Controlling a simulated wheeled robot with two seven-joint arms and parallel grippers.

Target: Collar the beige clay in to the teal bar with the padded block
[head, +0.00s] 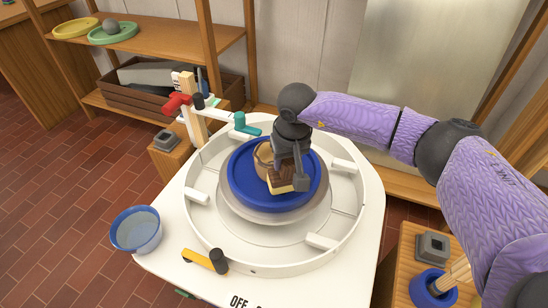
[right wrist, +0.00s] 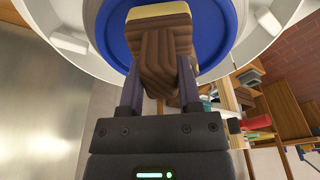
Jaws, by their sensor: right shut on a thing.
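My right gripper (head: 289,172) is shut on the padded block (head: 281,184), a brown ribbed block with a pale yellow pad. The block also fills the space between the fingers (right wrist: 160,80) in the right wrist view, with its pale pad (right wrist: 157,11) at the far end. The beige clay (head: 262,154) stands on the blue disc (head: 241,187), partly hidden behind my gripper. I cannot tell whether the block touches the clay. The teal bar (head: 246,127) sticks out over the basin's back rim, behind and left of the clay. My left gripper is not in view.
The white round basin (head: 207,234) surrounds the disc. A blue water bowl (head: 136,230) and a yellow-handled tool (head: 205,261) sit at the front left. A post with red and white arms (head: 188,105) stands behind. A blue dish (head: 427,286) is at lower right.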

